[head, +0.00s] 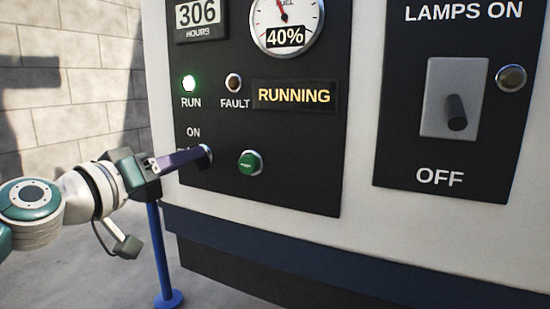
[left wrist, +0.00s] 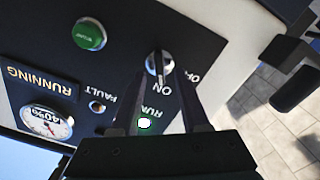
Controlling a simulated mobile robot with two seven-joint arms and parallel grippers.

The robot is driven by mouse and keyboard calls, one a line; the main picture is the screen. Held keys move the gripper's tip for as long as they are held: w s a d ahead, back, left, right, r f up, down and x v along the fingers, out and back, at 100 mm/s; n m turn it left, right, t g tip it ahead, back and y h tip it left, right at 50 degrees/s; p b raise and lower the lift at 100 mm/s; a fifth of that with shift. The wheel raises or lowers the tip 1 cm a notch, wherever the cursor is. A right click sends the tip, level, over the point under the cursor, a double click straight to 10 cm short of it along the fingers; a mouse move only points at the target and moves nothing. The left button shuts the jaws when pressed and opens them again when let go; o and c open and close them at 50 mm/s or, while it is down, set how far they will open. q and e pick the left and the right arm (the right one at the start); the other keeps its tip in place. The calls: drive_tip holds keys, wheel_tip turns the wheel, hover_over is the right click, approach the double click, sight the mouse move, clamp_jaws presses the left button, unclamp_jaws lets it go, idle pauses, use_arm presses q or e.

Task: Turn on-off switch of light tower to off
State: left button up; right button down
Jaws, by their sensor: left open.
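The on-off switch (left wrist: 158,66) is a small round knob on the black control panel, beside the ON and OFF labels. Its pale mark appears to point towards ON. In the head view only the edge of the switch (head: 207,153) shows past my fingers. My left gripper (head: 193,158) is open and comes in from the left, its fingertips at the switch. In the left wrist view the two fingers of my left gripper (left wrist: 159,72) lie on either side of the knob; I cannot tell whether they touch it. The right gripper is not in view.
A green push button (head: 249,163) sits right of the switch. The run lamp (head: 189,83) glows green and the display (head: 294,96) reads RUNNING. A lamps lever (head: 456,112) is on a separate panel at right, pointing down. A blue post (head: 160,250) stands below my left gripper.

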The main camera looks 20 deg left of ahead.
use_arm(q)
drive_tip(key=shift+w+d, duration=0.1)
drive_tip(key=shift+w, duration=0.6)
drive_tip(key=shift+c, duration=0.2)
clamp_jaws()
